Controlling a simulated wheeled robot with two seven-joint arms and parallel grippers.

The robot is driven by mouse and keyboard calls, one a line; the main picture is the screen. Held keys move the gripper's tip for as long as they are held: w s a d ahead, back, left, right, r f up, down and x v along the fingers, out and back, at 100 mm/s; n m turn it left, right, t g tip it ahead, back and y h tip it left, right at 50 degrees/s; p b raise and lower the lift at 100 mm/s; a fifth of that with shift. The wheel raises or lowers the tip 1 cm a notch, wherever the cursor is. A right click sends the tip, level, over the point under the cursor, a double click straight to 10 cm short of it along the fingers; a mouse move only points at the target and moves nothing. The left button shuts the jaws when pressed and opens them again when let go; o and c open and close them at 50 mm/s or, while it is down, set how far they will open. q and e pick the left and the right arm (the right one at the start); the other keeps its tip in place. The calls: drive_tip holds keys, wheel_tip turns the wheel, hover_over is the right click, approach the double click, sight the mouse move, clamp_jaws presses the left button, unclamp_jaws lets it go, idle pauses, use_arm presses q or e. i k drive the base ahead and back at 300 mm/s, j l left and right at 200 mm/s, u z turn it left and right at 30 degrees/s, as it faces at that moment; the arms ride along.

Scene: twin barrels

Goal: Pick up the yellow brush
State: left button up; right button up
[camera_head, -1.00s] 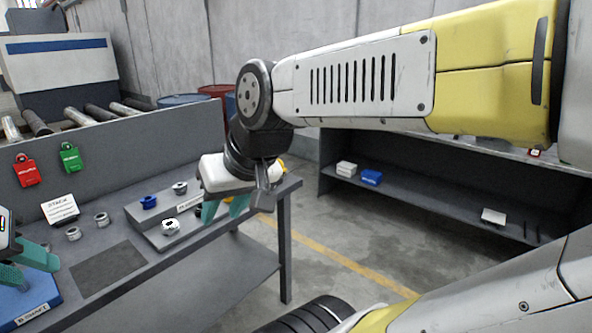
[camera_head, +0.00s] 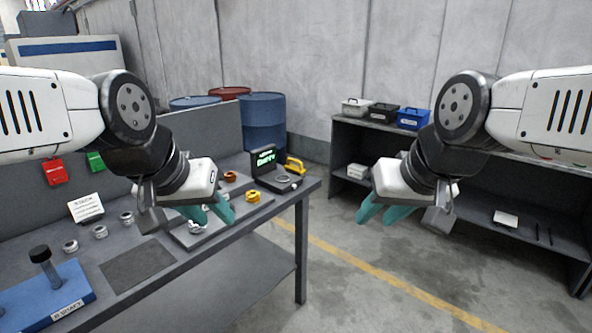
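A yellow object (camera_head: 294,166), which looks like the brush, stands at the far right end of the grey workbench (camera_head: 254,217), behind a small dark device with a green display (camera_head: 265,158). Its bristles are not clear at this size. My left gripper (camera_head: 209,214) hangs above the bench, in front of and left of the yellow object. Its teal fingers are apart with nothing visible between them. My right gripper (camera_head: 379,212) is over the floor to the right of the bench, away from the yellow object. Its teal fingers are apart and empty.
Metal rings (camera_head: 100,232), yellow fittings (camera_head: 253,196) and a blue block with a black-topped post (camera_head: 45,290) are on the bench. Blue barrels (camera_head: 264,115) and a red barrel (camera_head: 229,93) stand behind. A shelf (camera_head: 347,128) with bins is at right. Floor between is clear.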

sight(300, 171)
drive_tip(key=u, duration=3.25)
drive_tip(key=z, duration=3.25)
drive_tip(key=i+j+z, duration=0.1)
drive_tip(key=i+z, duration=0.15)
drive_tip(key=i, duration=1.55)
